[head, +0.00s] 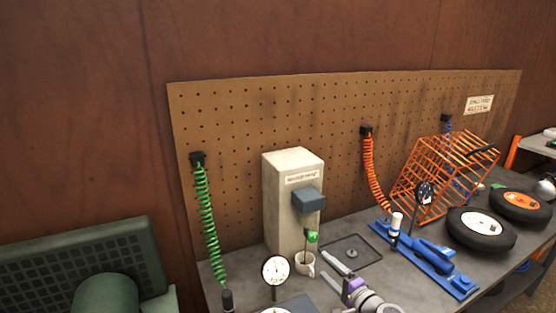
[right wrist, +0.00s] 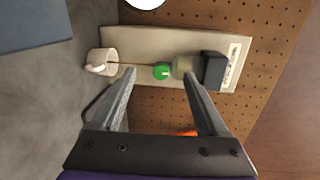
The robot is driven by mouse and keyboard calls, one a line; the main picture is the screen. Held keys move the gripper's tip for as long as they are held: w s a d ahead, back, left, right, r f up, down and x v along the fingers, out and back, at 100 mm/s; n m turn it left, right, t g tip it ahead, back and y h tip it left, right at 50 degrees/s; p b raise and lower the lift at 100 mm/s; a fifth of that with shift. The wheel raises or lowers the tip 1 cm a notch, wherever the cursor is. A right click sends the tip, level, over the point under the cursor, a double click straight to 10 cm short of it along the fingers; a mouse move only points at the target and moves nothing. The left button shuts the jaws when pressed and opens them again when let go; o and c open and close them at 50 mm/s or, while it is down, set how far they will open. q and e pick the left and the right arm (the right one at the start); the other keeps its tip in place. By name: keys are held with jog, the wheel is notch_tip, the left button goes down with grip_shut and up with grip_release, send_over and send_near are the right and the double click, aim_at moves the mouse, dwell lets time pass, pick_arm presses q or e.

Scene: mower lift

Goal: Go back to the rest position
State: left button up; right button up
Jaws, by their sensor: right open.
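My right gripper (head: 327,265) is open over the workbench (head: 350,225), to the right of a white mug (head: 305,263). In the right wrist view its two fingers (right wrist: 159,76) are spread apart with nothing held between them. The beige box-shaped machine (head: 285,205) stands behind the mug. A green ball (head: 312,237) on a thin rod shows below the machine's dark block, above the mug. The right wrist view also shows the mug (right wrist: 102,62) and green ball (right wrist: 161,71), beyond the fingertips. My left gripper is not in view.
A dial gauge (head: 276,270) stands left of my right gripper. A flat dark tray (head: 352,251), a blue tool (head: 430,260), an orange wire cage (head: 440,178) and wheels (head: 480,229) lie to the right. Green (head: 208,220) and orange (head: 373,172) coiled hoses hang on the pegboard (head: 240,130).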

jog(key=s+a+n+g+h, duration=0.1)
jog(key=s+a+n+g, duration=0.25)
jog(key=s, duration=0.35)
jog(key=s+a+n+g, duration=0.2)
jog(key=s+a+n, duration=0.15)
jog(key=s, duration=0.35)
jog(key=s+d+f+n+g+h, duration=0.2)
jog(key=s+d+f+n+h, duration=0.1)
jog(key=s, duration=0.7)
jog(key=s+d+f+n+g+h, duration=0.2)
jog(key=s+d+f+n+h, duration=0.1)
jog(key=s, duration=0.6)
jog(key=shift+s+d, duration=0.4)
jog(key=shift+d, duration=0.3)
